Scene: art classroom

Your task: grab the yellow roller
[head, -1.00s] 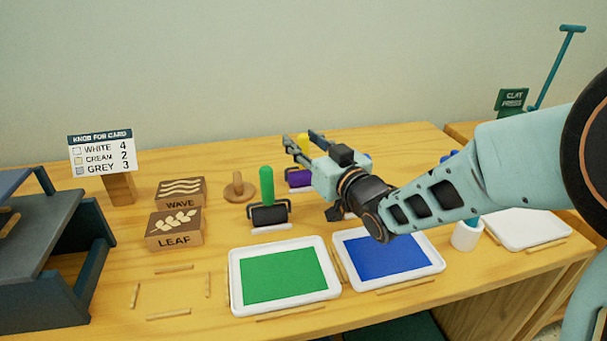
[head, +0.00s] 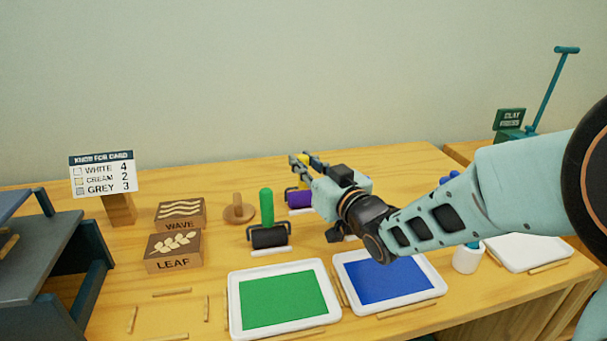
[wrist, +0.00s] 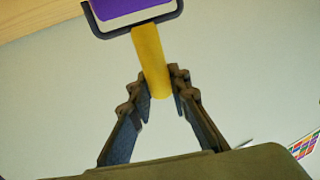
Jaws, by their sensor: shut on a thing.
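The yellow roller has a yellow handle (head: 303,161) and a purple drum (head: 299,198) in a dark frame. It is upright at the back of the wooden table in the head view. My gripper (head: 304,159) is shut on the yellow handle, reaching in from the right. In the wrist view, my fingertips (wrist: 158,86) press on both sides of the handle (wrist: 150,52), near its end. The purple drum (wrist: 125,6) is partly cut off at the top there. My fingers and wrist hide part of the roller in the head view.
A green-handled roller (head: 267,208) stands to the left. A green tray (head: 234,308) and a blue tray (head: 441,286) lie in front. Stamp blocks marked wave (head: 180,224) and leaf (head: 174,265) are further left. A white cup (head: 467,260) stands right, under my arm.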

